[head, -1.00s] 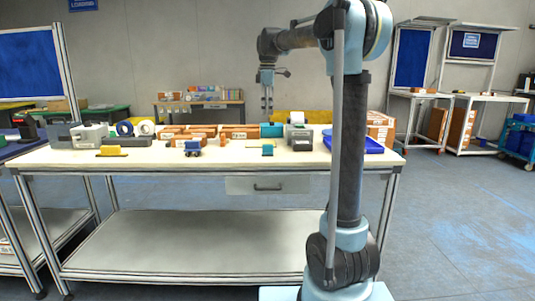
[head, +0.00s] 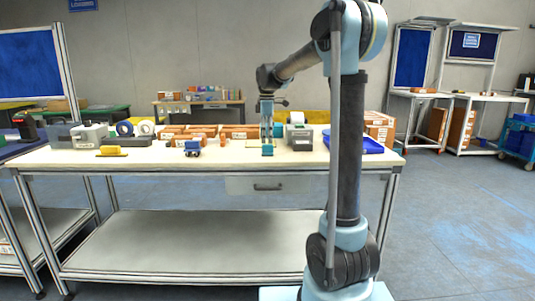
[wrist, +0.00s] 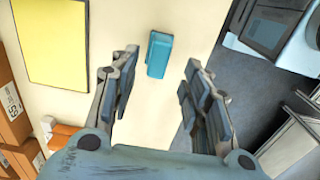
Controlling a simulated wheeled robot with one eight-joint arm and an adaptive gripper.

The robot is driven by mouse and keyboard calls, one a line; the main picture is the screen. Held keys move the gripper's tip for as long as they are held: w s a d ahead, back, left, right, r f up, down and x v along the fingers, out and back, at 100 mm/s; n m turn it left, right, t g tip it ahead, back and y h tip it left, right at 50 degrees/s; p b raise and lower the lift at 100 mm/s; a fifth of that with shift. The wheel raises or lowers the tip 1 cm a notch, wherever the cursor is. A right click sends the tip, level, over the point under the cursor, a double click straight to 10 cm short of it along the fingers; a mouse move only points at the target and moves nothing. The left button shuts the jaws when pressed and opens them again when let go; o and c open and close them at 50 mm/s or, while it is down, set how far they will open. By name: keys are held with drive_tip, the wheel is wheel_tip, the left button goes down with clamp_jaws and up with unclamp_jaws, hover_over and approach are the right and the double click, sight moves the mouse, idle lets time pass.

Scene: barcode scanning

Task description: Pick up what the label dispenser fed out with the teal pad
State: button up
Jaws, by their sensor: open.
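The teal pad (head: 267,150) is a small teal block on the bench near its front edge. It also shows in the wrist view (wrist: 159,54), lying ahead of and between my open fingers, with nothing gripped. My gripper (head: 267,138) points down just above it in the head view; the fingers (wrist: 155,80) stand apart on either side in the wrist view. A grey device with a white roll (head: 297,118), which looks like the label dispenser, stands right of the gripper. I cannot make out any fed-out label.
A flat yellow sheet (wrist: 58,40) lies beside the teal pad. Brown boxes (head: 190,131) stand behind and left. A blue tray (head: 365,147) is at the right end. A blue item (head: 192,147) and a yellow item (head: 112,151) sit along the front, with bare bench between.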

sight(268, 146)
drive_tip(key=shift+w+d+f, duration=0.1)
drive_tip(key=shift+f, duration=1.25)
drive_tip(key=shift+w+d+f, duration=0.1)
drive_tip(key=shift+f, duration=1.2)
drive_tip(key=shift+c, duration=0.3)
clamp_jaws()
